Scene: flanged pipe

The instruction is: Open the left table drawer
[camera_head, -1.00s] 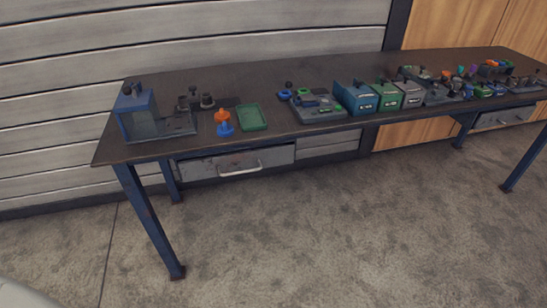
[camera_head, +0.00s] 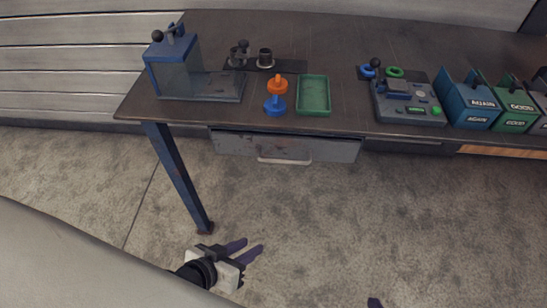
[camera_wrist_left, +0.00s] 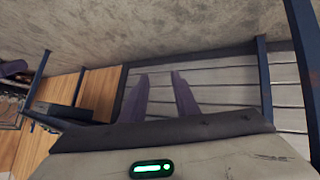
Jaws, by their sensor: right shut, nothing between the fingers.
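The left table drawer (camera_head: 235,145) has a worn grey front under the tabletop in the head view and looks closed. Its pale bar handle (camera_head: 285,161) is on the lower middle of the front. My left gripper (camera_head: 253,245) is low in front of the table, below the drawer and apart from the handle. Its two purple fingers are spread and empty; they also show in the left wrist view (camera_wrist_left: 160,76), pointing toward the slatted wall. Of my right gripper (camera_head: 375,302), only a purple fingertip shows at the bottom edge, apart from the drawer.
The table (camera_head: 340,50) bears a blue machine (camera_head: 175,68), an orange and blue flanged part (camera_head: 276,95), a green tray (camera_head: 314,111) and several bins. A blue table leg (camera_head: 180,180) stands left of the drawer. The floor before the drawer is clear.

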